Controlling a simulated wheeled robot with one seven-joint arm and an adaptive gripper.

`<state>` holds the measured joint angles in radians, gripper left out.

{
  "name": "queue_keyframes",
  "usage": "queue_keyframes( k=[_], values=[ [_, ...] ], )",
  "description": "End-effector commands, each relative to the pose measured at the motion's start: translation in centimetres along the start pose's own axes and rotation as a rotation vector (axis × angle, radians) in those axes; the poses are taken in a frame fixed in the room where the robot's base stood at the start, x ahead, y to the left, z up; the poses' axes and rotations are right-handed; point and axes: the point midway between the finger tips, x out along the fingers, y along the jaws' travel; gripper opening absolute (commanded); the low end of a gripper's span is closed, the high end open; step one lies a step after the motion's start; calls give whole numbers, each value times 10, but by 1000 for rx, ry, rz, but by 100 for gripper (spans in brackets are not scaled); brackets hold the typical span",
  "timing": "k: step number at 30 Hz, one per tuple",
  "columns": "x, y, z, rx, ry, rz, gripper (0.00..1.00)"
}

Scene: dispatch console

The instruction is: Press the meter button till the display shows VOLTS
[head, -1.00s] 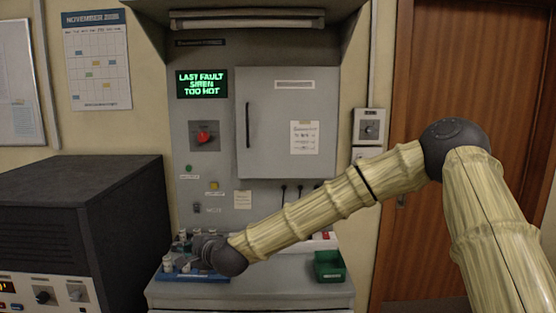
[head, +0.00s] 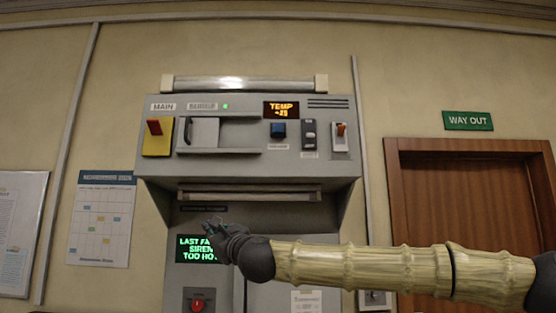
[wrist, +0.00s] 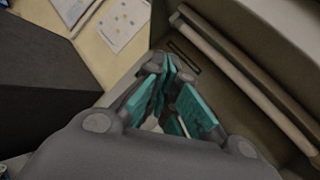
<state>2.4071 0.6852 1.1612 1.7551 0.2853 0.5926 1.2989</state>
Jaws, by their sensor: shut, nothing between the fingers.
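The meter display (head: 281,109) on the upper panel reads TEMP and a figure that looks like +25, in orange. In the wrist view my gripper (wrist: 172,85) shows teal finger pads, shut with nothing held. The button and meter display do not show in the wrist view.
The upper box juts out above my gripper, with a light bar (head: 250,195) under it. Beside the button are a sliding cover (head: 204,132), a black rocker switch (head: 309,134) and an orange-tipped switch (head: 341,131).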

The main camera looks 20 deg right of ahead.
Motion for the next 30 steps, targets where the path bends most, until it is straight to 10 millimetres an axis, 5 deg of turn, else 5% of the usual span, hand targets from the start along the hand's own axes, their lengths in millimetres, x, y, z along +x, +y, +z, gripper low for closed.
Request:
queue_keyframes(
  k=[9,18,24,30],
  values=[
    [-29,-119,122,210,-144,-117,0],
    [-76,-215,216,389,-279,-191,0],
    [-97,-247,246,451,-328,-211,0],
    [-102,-254,252,466,-340,-214,0]
  ],
)
